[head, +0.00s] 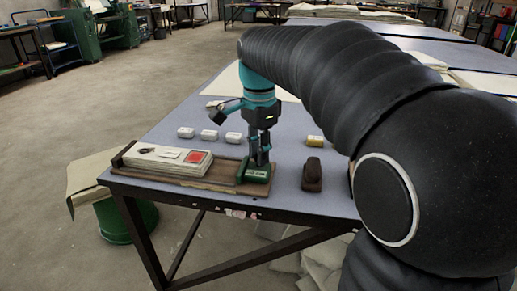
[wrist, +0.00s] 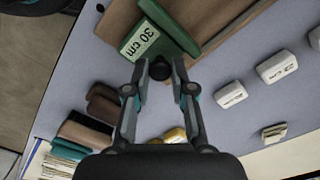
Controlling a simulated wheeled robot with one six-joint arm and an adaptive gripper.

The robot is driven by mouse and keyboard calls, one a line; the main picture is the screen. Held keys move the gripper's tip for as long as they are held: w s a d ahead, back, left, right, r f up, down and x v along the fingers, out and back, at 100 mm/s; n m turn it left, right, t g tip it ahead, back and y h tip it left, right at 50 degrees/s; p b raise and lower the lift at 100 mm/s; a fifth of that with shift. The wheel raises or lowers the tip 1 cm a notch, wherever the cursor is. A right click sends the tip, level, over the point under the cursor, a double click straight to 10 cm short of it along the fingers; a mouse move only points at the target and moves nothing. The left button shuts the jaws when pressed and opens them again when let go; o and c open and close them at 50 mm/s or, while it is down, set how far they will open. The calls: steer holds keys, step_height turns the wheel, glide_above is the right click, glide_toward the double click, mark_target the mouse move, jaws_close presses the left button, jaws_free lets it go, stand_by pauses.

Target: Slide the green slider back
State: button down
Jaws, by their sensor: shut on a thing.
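The green slider (head: 255,174) sits at the right end of a wooden board (head: 218,187) near the table's front edge. It also shows at the top of the wrist view (wrist: 172,22), with a white "30 cm" label. My gripper (head: 260,158) reaches down at the slider. In the wrist view, my gripper's fingertips (wrist: 160,74) are shut on the slider's black knob (wrist: 160,67). A stack of folded cloth (head: 150,157) with a red square on top lies on the board, left of the slider with a gap between them.
Several small white blocks, one here (head: 209,134), stand in a row behind the board. A yellow block (head: 315,141) and a dark brown block-like object (head: 312,176) are to the right of the slider. A green bin (head: 126,218) stands on the floor at the left.

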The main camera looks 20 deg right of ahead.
steer(key=shift+d, duration=0.15)
steer(key=c, duration=1)
jaws_free()
steer(key=shift+d, duration=0.15)
steer(key=shift+r, duration=0.25)
step_height(320, 180, up, 12)
steer(key=shift+f, duration=0.25)
